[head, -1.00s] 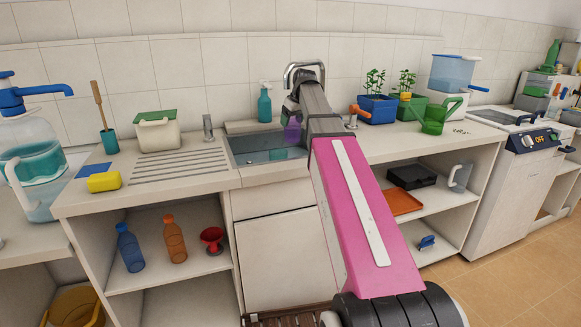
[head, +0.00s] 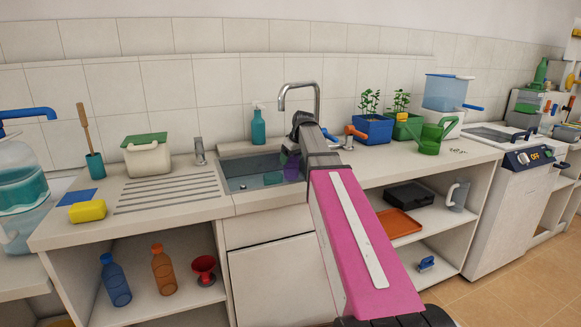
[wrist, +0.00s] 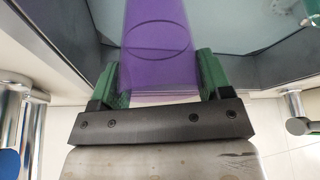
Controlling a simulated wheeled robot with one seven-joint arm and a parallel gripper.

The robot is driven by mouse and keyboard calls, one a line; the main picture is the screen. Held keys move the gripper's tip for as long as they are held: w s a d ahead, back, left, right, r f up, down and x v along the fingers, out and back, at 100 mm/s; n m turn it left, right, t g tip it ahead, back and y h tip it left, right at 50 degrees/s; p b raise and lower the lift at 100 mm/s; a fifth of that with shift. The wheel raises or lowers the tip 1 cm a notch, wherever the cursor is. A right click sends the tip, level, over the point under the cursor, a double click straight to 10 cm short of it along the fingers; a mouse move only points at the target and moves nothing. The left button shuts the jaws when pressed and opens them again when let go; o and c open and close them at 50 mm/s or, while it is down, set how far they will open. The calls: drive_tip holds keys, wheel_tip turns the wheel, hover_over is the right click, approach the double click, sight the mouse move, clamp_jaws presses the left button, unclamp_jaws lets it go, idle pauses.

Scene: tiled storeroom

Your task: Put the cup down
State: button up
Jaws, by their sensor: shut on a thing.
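A purple cup (wrist: 157,45) fills the upper middle of the wrist view, between the two green fingers of my gripper (wrist: 157,80). My gripper is shut on the cup. In the head view the purple cup (head: 291,166) shows over the right part of the sink basin (head: 243,183), partly hidden by my arm. I cannot tell whether the cup touches the basin.
A chrome faucet (head: 317,97) rises behind my gripper. A teal spray bottle (head: 258,124) stands at the sink's back edge. Right on the counter are a blue planter (head: 373,130) and a green watering can (head: 432,137). The ribbed drainboard (head: 168,193) at left is clear.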

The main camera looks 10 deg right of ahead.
sight(291, 164)
drive_tip(key=shift+f, duration=1.65)
drive_tip(key=shift+f, duration=0.15)
drive_tip(key=o, duration=0.9)
drive_tip(key=v, duration=1.2)
